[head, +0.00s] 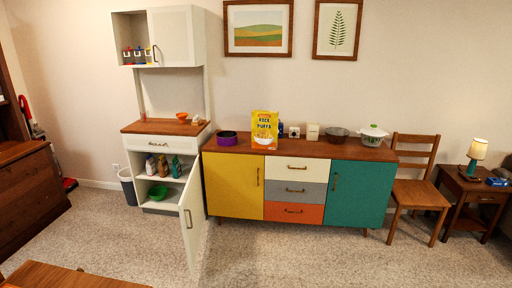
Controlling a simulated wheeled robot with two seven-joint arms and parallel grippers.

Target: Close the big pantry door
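The big pantry door (196,228) is the white lower door of the hutch (143,143). It stands wide open, swung out toward me from the right side of the lower cabinet. Its bar handle (188,218) shows near the door's front edge. The open cabinet shows shelves with several bottles and a green bowl (158,192). The upper white door (173,38) is shut, beside an open cubby with jars. Neither of my grippers is in view.
A sideboard (233,186) with coloured fronts stands just right of the open door. A grey bin (127,185) is left of the hutch. A wooden table edge (70,277) is at the bottom left. Carpet (110,235) in front of the hutch is clear.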

